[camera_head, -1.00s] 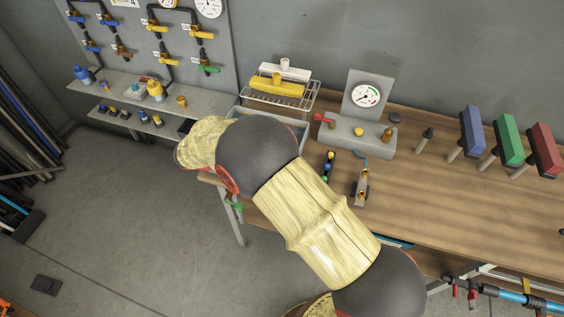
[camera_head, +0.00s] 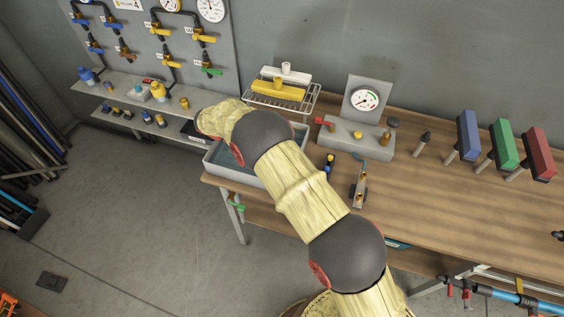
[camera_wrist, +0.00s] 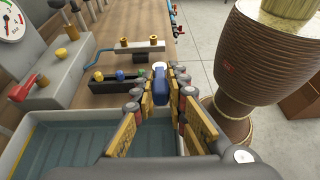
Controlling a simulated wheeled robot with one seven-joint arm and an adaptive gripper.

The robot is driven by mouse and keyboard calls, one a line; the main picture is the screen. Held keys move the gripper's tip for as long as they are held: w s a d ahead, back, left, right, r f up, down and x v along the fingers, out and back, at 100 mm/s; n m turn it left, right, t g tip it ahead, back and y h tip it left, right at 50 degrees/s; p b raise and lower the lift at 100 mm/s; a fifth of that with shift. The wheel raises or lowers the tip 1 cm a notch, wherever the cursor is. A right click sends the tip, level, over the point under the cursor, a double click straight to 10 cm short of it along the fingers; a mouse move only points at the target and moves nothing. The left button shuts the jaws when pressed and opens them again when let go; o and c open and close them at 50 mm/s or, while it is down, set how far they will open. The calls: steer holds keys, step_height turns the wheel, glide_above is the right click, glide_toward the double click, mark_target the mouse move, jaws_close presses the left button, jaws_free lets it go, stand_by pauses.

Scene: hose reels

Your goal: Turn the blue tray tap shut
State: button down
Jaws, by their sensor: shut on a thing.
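In the wrist view, my gripper (camera_wrist: 160,92) has its fingers closed on either side of a blue piece with a pale top, which I take to be the blue tray tap (camera_wrist: 160,82). It is at the edge of the grey tray (camera_wrist: 92,112), which has a blue-green inside. The tap's lower part is hidden by the fingers, so its turn angle cannot be told. In the head view, the grey tray (camera_head: 250,176) stands at the left end of the bench, partly behind my arm. My gripper and the tap are hidden there.
A black strip with coloured knobs (camera_wrist: 120,77) lies just beyond the tray. A gauge block with a red lever (camera_head: 345,135) stands to the right, and a wire rack with a yellow block (camera_head: 278,92) behind. The wooden bench (camera_head: 440,205) is mostly clear in the middle.

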steer(key=c, duration=1.8)
jaws_free()
steer(key=shift+o, duration=0.2)
step_height(320, 180, up, 10)
